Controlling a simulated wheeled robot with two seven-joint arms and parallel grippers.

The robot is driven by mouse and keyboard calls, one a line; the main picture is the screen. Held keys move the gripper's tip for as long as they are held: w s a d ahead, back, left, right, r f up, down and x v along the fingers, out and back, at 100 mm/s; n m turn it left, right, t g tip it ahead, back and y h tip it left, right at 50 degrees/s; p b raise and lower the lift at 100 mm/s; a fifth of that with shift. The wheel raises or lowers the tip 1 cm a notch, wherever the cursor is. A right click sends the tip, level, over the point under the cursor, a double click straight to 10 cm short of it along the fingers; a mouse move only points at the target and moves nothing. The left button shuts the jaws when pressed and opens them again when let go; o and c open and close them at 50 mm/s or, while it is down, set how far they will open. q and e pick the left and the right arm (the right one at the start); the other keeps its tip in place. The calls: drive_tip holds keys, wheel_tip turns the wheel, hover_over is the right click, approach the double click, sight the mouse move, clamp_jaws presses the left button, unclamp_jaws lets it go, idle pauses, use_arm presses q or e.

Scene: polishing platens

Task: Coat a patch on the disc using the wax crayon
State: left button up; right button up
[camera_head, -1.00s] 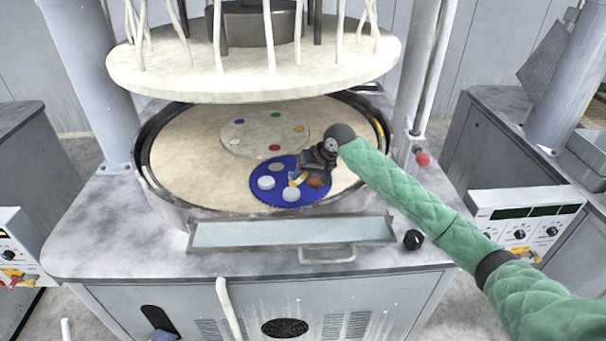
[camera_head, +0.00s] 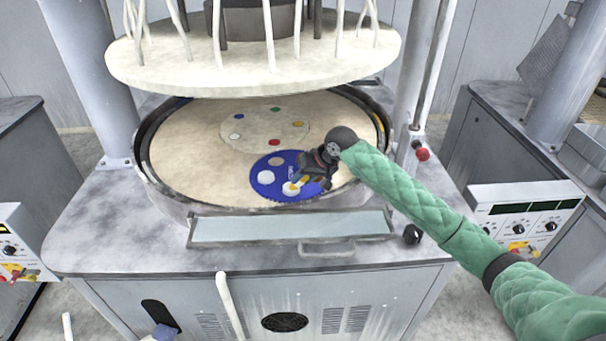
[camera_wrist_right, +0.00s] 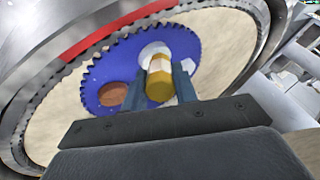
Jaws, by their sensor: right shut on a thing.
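My right gripper (camera_head: 299,183) is shut on the wax crayon (camera_wrist_right: 160,78), a short yellow stick with a pale band, which also shows in the head view (camera_head: 300,182). The crayon's far end is over a white disc (camera_head: 290,189) near the front of the blue toothed carrier (camera_head: 262,192). The disc is partly behind the crayon in the wrist view (camera_wrist_right: 153,50). It looks slightly yellowish in the head view, but I cannot tell coating from crayon. Whether the tip touches is hidden. My left gripper is not in view.
The beige platen (camera_head: 195,165) has a raised metal rim. A large pale upper plate (camera_head: 250,75) hangs above. A glass-topped tray (camera_head: 290,227) is in front.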

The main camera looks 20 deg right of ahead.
drive_tip(key=shift+s, duration=0.25)
drive_tip(key=shift+w+d+f, duration=0.1)
drive_tip(key=shift+w+d, duration=0.1)
drive_tip(key=shift+w, duration=0.8)
drive_tip(key=shift+w+d, duration=0.15)
drive_tip(key=shift+w, duration=0.85)
wheel_tip(320, 180, up, 6)
wheel_tip(320, 180, up, 3)
idle(1.0)
